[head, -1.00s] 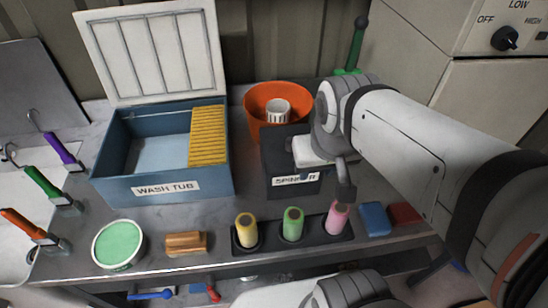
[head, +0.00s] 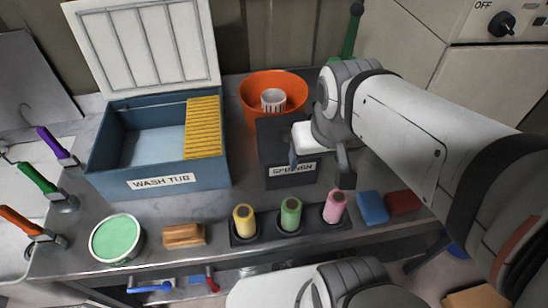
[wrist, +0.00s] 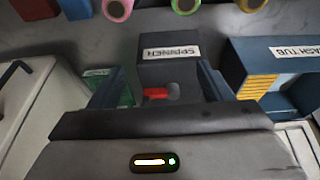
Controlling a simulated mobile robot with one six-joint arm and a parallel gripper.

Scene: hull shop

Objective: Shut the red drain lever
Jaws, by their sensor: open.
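A small red lever (head: 212,280) shows below the front edge of the bench, beside a blue lever (head: 150,288). My gripper (head: 319,170) is far from it, up over the dark spinner box (head: 288,190), with its fingers apart and nothing held. In the wrist view my gripper's two fingers (wrist: 158,72) stand either side of the spinner box (wrist: 170,72). A small red piece (wrist: 156,93) beside a grey round part shows between them; I cannot tell what it belongs to.
The blue wash tub (head: 160,180) with its raised lid stands left. An orange tub (head: 255,95) is behind the spinner.

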